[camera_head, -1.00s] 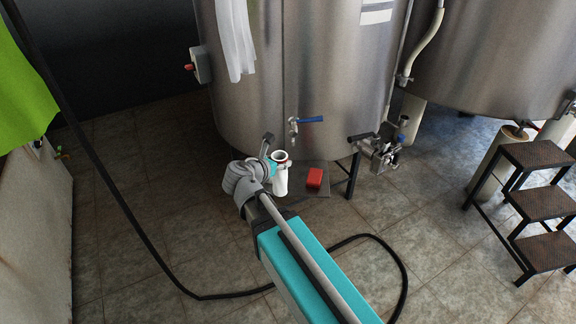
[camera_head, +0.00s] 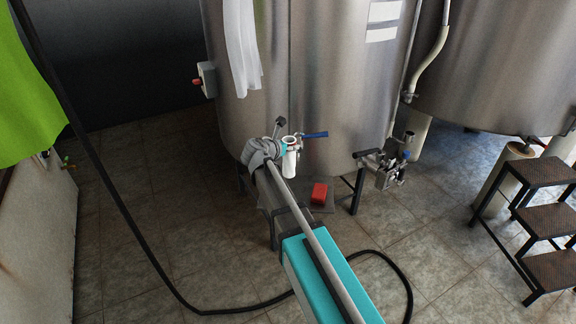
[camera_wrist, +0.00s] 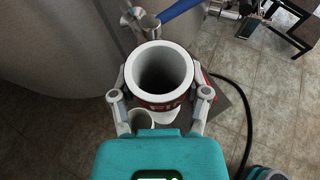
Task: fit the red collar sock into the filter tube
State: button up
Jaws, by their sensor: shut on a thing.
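My gripper (camera_wrist: 160,94) is shut on a white, open-topped tube with a red lettered band below its rim, which I take for the red collar sock (camera_wrist: 163,98). One finger lies on each side of it, and its dark hollow faces the wrist camera. In the head view the held sock (camera_head: 290,158) is upright, in front of the big steel tank, and my gripper (camera_head: 278,148) reaches it from the left. A smaller white round opening (camera_wrist: 140,119) shows beneath it in the wrist view, partly hidden; I cannot tell whether it is the filter tube.
A blue-handled valve (camera_head: 312,135) on the tank (camera_head: 340,80) is close behind the sock. A red block (camera_head: 319,192) lies on a low dark shelf (camera_head: 322,208) below. A steel pipe fitting (camera_head: 388,170) stands to the right, with steps (camera_head: 545,205) farther right. A black hose (camera_head: 215,311) crosses the floor.

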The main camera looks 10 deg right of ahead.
aim_at(289, 165)
jog(key=shift+w+d, duration=0.25)
jog(key=shift+w, duration=0.9)
notch_tip(289, 165, down, 8)
jog(key=b, duration=0.8)
jog(key=shift+w+d, duration=0.1)
jog(key=shift+w, duration=0.05)
jog(key=shift+f, duration=0.1)
notch_tip(289, 165, down, 3)
jog(key=b, duration=0.3)
jog(key=shift+w+d+f, duration=0.1)
jog(key=shift+w+f, duration=0.05)
jog(key=shift+w, duration=0.2)
jog(key=shift+f+b, duration=0.2)
jog(key=shift+b, duration=0.25)
jog(key=o, duration=1.1)
